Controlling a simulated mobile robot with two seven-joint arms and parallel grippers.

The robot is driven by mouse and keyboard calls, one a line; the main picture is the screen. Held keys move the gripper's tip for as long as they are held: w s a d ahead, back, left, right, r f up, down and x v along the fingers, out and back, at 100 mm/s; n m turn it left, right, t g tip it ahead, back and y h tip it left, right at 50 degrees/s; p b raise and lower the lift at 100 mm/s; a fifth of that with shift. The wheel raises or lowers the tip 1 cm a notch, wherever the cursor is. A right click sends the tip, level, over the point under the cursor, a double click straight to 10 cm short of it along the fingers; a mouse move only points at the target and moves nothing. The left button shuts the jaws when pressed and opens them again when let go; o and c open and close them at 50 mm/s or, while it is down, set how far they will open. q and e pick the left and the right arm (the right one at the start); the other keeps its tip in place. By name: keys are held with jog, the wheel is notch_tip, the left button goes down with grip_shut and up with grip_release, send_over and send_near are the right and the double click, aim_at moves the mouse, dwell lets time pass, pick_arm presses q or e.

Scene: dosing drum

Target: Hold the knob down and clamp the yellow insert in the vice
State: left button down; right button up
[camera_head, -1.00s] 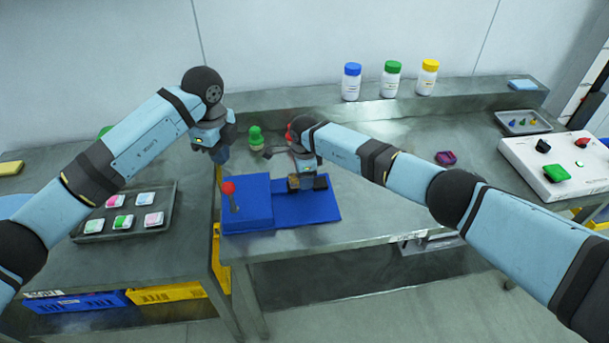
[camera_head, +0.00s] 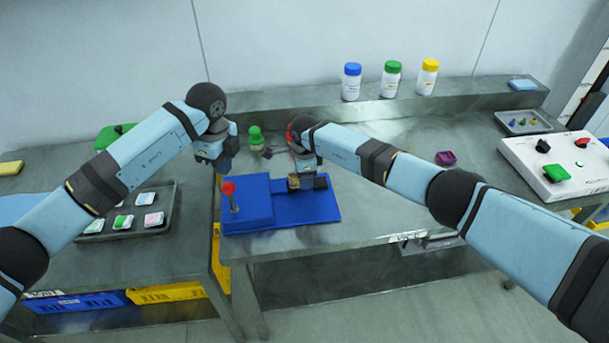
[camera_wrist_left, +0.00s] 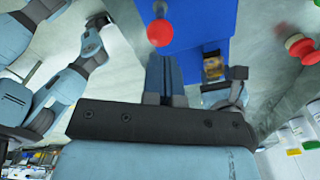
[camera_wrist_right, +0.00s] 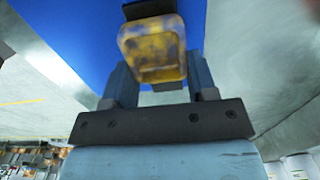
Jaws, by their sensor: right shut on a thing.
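The blue vice (camera_head: 258,208) stands on the table, with a red knob (camera_head: 229,188) on a post at its left end. The knob also shows in the left wrist view (camera_wrist_left: 160,33). My left gripper (camera_head: 222,164) is just above and behind the knob, apart from it; its fingers look closed together and empty. My right gripper (camera_head: 301,180) is shut on the yellow insert (camera_wrist_right: 152,50), low over the vice's right part. A dark block (camera_wrist_right: 150,10) lies just beyond the insert. I cannot tell whether the insert touches the vice.
A green-topped object (camera_head: 255,137) stands behind the vice. A purple piece (camera_head: 446,158) lies to the right. A tray (camera_head: 160,195) with several cards is on the left table. A control box (camera_head: 545,165) stands far right.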

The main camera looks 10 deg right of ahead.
aim_at(227, 183)
pick_arm(q)
jog(key=shift+f, duration=0.5)
jog(key=shift+f, duration=0.1)
jog(key=shift+f, duration=1)
jog(key=shift+f, duration=0.1)
jog(key=shift+s+f, duration=0.1)
jog(key=shift+f, duration=3.15)
pick_arm(e)
jog(key=shift+f, duration=0.25)
jog(key=shift+f, duration=0.8)
